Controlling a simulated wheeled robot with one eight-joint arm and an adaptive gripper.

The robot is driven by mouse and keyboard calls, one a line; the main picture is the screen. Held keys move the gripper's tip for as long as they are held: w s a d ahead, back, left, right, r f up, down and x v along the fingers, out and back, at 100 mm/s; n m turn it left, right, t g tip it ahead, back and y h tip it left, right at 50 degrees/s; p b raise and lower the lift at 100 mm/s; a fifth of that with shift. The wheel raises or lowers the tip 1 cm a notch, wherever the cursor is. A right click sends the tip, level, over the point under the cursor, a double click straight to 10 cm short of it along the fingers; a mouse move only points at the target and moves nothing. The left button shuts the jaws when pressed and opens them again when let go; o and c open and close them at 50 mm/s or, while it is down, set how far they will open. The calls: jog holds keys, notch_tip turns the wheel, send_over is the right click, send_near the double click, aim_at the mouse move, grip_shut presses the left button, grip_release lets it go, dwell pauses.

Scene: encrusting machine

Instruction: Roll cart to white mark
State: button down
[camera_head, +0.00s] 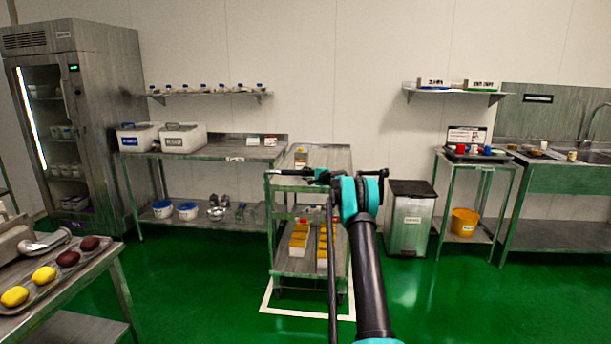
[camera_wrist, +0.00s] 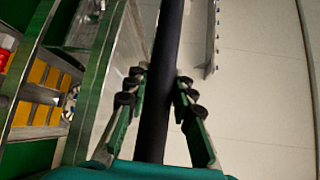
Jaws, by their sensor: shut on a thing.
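The metal cart (camera_head: 297,262) stands at the middle of the head view, with yellow-topped containers on its lower shelf. The white mark (camera_head: 300,315) is an outline on the green floor. Its near edge shows in front of the cart and part of its left edge beside it. The cart appears to stand over the outline, whose far side is hidden. My gripper (camera_head: 322,177) is at the cart's upper level. In the wrist view, my gripper (camera_wrist: 160,84) is shut on the dark cart handle (camera_wrist: 162,115), one finger on each side. The cart's frame (camera_wrist: 100,100) is at left.
A steel table (camera_head: 225,154) stands left of the cart, against the wall. A bin (camera_head: 409,225) stands close to its right, then a small table with an orange bucket (camera_head: 464,222) and a sink counter. A table with a food tray is at front left. Floor between is clear.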

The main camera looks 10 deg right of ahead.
jog(key=shift+d, duration=0.1)
jog(key=c, duration=1.3)
grip_release()
jog(key=v, duration=1.2)
jog(key=shift+f, duration=0.1)
